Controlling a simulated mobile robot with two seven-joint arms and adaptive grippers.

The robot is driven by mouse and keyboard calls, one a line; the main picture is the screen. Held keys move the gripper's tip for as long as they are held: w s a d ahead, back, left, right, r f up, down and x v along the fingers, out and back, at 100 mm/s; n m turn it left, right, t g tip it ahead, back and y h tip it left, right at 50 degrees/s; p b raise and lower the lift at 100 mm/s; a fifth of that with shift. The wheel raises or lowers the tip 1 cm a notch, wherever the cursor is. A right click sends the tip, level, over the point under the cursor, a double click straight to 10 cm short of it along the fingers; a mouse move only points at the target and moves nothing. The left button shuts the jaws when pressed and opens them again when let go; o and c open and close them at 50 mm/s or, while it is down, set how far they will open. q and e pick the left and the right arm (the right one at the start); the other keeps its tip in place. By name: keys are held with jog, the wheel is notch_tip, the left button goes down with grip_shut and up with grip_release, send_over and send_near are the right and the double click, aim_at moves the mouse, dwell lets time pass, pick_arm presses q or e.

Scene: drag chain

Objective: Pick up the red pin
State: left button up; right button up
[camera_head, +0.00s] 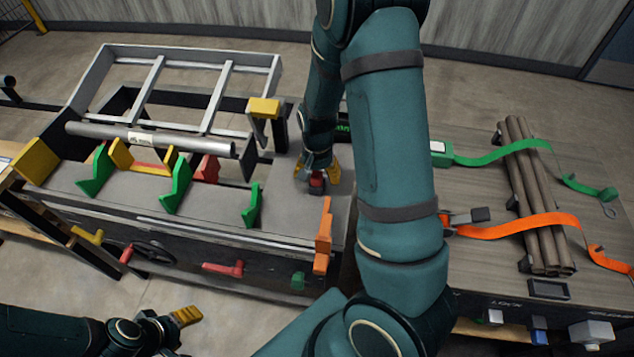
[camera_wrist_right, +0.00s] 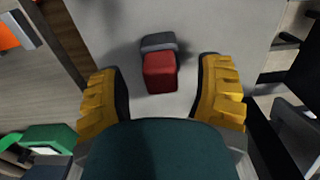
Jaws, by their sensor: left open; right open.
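The red pin (camera_wrist_right: 160,73) lies between the two yellow fingers of my right gripper (camera_wrist_right: 162,95) in the right wrist view. It has a red block-shaped head and a dark grey part (camera_wrist_right: 158,42) beyond it. In the head view the red pin (camera_head: 317,182) shows small on the grey table, under my right gripper (camera_head: 318,178). My right gripper is open, pointing down, with a gap on each side of the pin. My left gripper (camera_head: 188,316) is low at the left, away from the table, and appears empty.
A grey bench (camera_head: 200,212) with green, yellow and red brackets and a metal tube (camera_head: 180,141) stands left of the pin. An orange upright part (camera_head: 323,238) is near the front edge. At right, dark bars (camera_head: 535,190) lie under green and orange straps.

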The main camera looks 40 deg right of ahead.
aim_at(317, 174)
jog(key=shift+f, duration=0.7)
grip_shut()
notch_tip(317, 174, up, 10)
jog(key=p, duration=0.3)
jog(key=c, duration=0.9)
grip_release()
grip_shut()
